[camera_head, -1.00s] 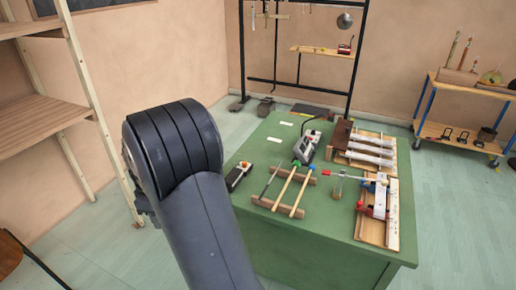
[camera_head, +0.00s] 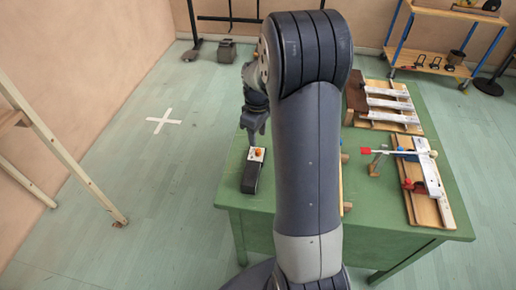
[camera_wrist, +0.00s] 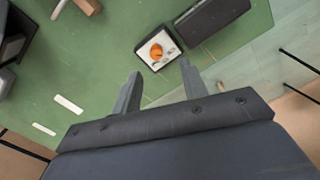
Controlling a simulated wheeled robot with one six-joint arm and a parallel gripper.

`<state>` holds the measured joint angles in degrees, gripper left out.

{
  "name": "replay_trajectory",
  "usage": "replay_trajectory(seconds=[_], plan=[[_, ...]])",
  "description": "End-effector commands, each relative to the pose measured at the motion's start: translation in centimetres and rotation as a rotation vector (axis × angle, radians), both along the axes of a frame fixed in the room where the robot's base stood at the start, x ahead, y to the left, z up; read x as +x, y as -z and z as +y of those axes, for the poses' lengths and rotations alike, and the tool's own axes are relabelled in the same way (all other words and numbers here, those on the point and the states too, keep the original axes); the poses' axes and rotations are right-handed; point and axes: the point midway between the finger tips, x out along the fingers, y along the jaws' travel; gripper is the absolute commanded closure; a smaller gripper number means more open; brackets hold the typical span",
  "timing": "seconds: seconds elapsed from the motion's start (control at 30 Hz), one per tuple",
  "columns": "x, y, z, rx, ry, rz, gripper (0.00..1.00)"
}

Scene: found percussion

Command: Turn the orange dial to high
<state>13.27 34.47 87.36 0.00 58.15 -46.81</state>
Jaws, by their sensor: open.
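In the head view my gripper (camera_head: 252,138) hangs just above and behind the dial. I cannot tell the exact height gap. My arm hides the middle of the table.
The green table (camera_head: 395,215) also holds a board with white tubes (camera_head: 392,105) and a board with a red-tipped lever (camera_head: 428,190) on the right. A wooden shelf frame (camera_head: 60,150) stands at the left. Floor with a white cross (camera_head: 163,122) is clear.

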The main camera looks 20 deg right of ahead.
Motion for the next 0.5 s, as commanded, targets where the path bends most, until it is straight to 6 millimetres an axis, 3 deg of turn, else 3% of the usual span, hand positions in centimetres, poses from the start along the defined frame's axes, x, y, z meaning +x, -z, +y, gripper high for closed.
replay_trajectory(seconds=[0.2, 0.5], plan=[[-0.1, 4.4, 0.0, 0.001, 0.000, 0.006, 0.59], [0.0, 7.3, 0.0, 0.000, 0.000, 0.001, 0.59]])
